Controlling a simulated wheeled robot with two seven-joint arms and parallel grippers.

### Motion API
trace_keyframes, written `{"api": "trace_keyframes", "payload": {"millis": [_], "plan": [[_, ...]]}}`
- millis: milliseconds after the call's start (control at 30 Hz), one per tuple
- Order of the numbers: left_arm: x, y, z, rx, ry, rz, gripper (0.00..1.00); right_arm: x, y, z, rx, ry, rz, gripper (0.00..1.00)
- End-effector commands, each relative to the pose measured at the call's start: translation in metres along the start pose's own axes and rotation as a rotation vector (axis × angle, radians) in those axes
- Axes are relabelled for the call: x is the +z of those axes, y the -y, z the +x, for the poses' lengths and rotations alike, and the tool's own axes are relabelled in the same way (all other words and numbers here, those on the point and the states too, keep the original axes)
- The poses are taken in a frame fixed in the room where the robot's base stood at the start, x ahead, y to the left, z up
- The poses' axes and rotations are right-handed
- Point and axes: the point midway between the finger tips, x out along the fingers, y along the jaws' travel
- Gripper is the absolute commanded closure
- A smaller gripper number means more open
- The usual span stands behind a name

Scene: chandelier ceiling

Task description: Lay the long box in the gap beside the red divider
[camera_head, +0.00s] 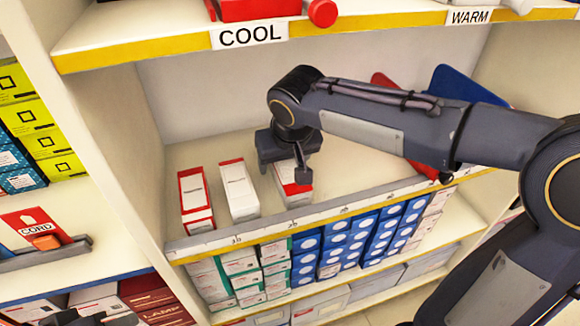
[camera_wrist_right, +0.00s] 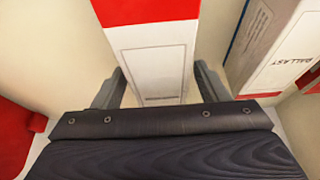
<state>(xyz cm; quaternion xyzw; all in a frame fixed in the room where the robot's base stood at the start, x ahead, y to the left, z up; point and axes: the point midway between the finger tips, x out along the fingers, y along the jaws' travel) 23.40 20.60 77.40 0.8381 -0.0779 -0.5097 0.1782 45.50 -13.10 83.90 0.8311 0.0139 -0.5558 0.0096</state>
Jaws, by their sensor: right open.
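Three upright-lettered red-and-white boxes lie in a row on the middle shelf: a left one (camera_head: 196,200), a middle one (camera_head: 238,190) and a right one (camera_head: 292,188). I cannot tell which the task calls the long box. My right gripper (camera_head: 284,170) is over the right box, with open fingers (camera_wrist_right: 158,72) on either side of a red-and-white box (camera_wrist_right: 150,45) in the right wrist view. A red divider (camera_head: 383,80) is partly hidden behind my right arm. A dark part at the bottom left looks like my left gripper (camera_head: 98,319), mostly cut off.
A blue panel (camera_head: 455,83) stands behind my arm. The shelf's front lip (camera_head: 310,213) and the COOL shelf (camera_head: 150,50) above bound the bay. Bare shelf shows right of the boxes.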

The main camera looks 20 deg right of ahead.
Motion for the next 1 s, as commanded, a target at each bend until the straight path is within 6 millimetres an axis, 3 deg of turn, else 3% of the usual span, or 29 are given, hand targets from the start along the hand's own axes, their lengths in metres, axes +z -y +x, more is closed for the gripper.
{"api": "trace_keyframes", "payload": {"millis": [167, 300, 600, 900, 1000], "plan": [[-0.004, -0.004, -0.008, 0.0, 0.0, 0.0, 0.64, -0.003, 0.0, -0.027, -0.002, -0.005, 0.0, 0.33], [-0.009, -0.008, -0.017, 0.0, 0.0, 0.0, 0.64, -0.003, 0.0, -0.061, -0.003, -0.006, 0.0, 0.33], [-0.008, -0.007, -0.016, 0.0, 0.0, 0.0, 0.64, 0.071, 0.0, -0.082, -0.001, -0.004, -0.002, 0.33], [-0.009, -0.008, -0.018, 0.0, 0.0, 0.0, 0.64, 0.108, -0.001, -0.096, -0.002, -0.001, 0.001, 0.33], [-0.009, -0.008, -0.018, 0.0, 0.0, 0.0, 0.64, 0.121, -0.014, -0.091, -0.023, 0.016, 0.021, 0.33]]}}
